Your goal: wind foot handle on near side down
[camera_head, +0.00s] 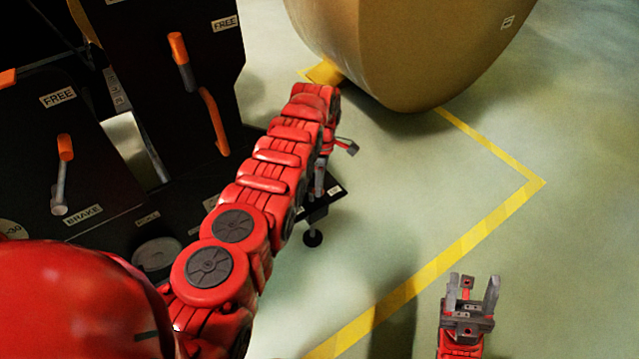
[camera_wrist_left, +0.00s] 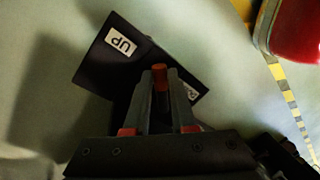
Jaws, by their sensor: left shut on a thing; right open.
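The foot handle (camera_wrist_left: 160,72), with an orange-brown grip, sits between the fingers of my left gripper (camera_wrist_left: 161,85) in the left wrist view. The gripper is shut on it. A dark foot plate (camera_wrist_left: 100,60) with an "UP" label lies just beyond and under the fingers; a second label is partly covered. In the head view the plate (camera_head: 328,198) shows beside my left arm, with a round foot (camera_head: 312,238) below it. My arm hides most of the handle there. My right gripper (camera_head: 476,292) is open and empty above the floor at the lower right.
A large kraft roll (camera_head: 400,45) stands at the top. Black machine panels at left carry orange-gripped levers (camera_head: 64,150) (camera_head: 180,60) with "FREE" and "BRAKE" labels. A yellow floor line (camera_head: 450,245) crosses the pale floor. The floor at right is clear.

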